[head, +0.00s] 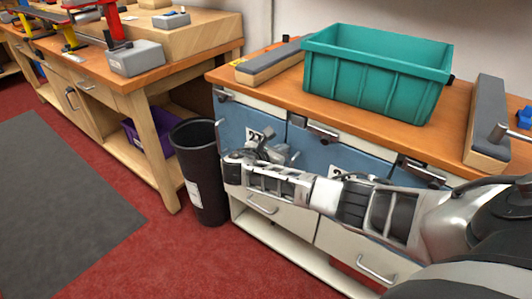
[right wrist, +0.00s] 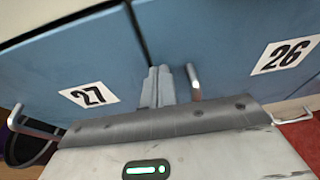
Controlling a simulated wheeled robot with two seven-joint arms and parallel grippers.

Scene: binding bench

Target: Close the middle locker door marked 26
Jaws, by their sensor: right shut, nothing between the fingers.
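The middle blue door marked 26 (head: 345,155) is in the cabinet front. It also shows in the right wrist view (right wrist: 225,50), with its number label at right. It looks close to flush with its neighbour, with a thin dark seam between them; I cannot tell whether it is fully shut. The blue door marked 27 (head: 238,122) is to its left. My right gripper (head: 275,148) is shut and empty in front of the seam between the two doors; its fingertips also show in the right wrist view (right wrist: 156,82). My right arm hides the lower part of door 26. My left gripper is not in view.
A teal crate (head: 375,85) stands on the wooden top, with a grey-topped block (head: 487,125) at right. White drawers with bar handles (head: 262,206) are below the doors. A black bin (head: 203,170) stands left of the cabinet.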

